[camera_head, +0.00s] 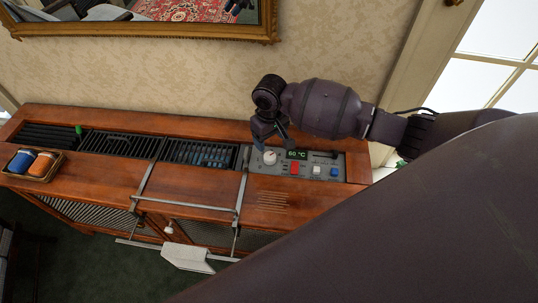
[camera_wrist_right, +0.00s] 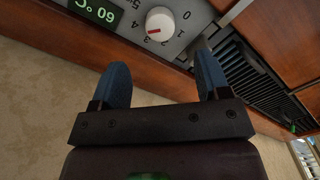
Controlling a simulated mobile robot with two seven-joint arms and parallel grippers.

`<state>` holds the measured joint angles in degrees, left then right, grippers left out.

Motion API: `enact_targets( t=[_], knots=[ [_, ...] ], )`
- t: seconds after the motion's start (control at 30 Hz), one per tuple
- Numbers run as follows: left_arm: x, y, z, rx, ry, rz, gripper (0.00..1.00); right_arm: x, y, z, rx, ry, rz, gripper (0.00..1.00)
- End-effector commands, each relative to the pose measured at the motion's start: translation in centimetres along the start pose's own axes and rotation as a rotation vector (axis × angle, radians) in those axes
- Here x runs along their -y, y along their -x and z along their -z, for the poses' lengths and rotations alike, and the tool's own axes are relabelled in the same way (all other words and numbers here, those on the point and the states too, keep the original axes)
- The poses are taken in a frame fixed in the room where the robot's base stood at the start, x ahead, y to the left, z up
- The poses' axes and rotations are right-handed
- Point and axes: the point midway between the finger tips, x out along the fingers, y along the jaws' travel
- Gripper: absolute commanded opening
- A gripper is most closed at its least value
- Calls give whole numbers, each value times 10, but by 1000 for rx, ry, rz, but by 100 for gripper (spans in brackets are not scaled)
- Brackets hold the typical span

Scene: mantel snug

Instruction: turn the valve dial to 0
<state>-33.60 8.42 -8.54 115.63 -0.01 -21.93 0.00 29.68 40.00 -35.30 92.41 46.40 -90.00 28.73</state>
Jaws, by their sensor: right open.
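The valve dial (camera_head: 270,157) is a round white knob on the grey control panel (camera_head: 322,172) at the right of the wooden cabinet. In the right wrist view the dial (camera_wrist_right: 160,20) shows a red mark on the side towards the 3, among printed numbers from 0 to 5. My right gripper (camera_head: 270,141) is just behind and above the dial in the head view. In the right wrist view the gripper (camera_wrist_right: 161,68) has its two blue fingers wide apart and empty; the dial lies beyond the fingertips, not between them. My left gripper is not in view.
The panel also has a green display (camera_head: 297,154) reading 60 °C, a red button (camera_head: 295,168), a white one and a blue one. Black slotted grilles (camera_head: 200,153) lie to the left. A metal rail (camera_head: 187,204) crosses the cabinet front. A tray with two jars (camera_head: 22,161) stands far left.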

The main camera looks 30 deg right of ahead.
Motion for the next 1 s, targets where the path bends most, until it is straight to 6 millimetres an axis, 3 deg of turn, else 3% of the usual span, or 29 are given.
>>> enact_targets(
  t=[0.2, 0.5, 0.97, 1.0],
  knots=[
    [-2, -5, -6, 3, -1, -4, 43, 0, -44, -1, 6, 0, 1, 69],
    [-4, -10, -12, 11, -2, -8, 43, 0, -83, -1, 3, 0, 1, 69],
    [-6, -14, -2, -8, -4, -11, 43, 0, -90, 0, -2, 2, 0, 69],
    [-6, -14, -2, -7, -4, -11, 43, 0, -90, 0, -2, 2, 0, 65]
  ],
)
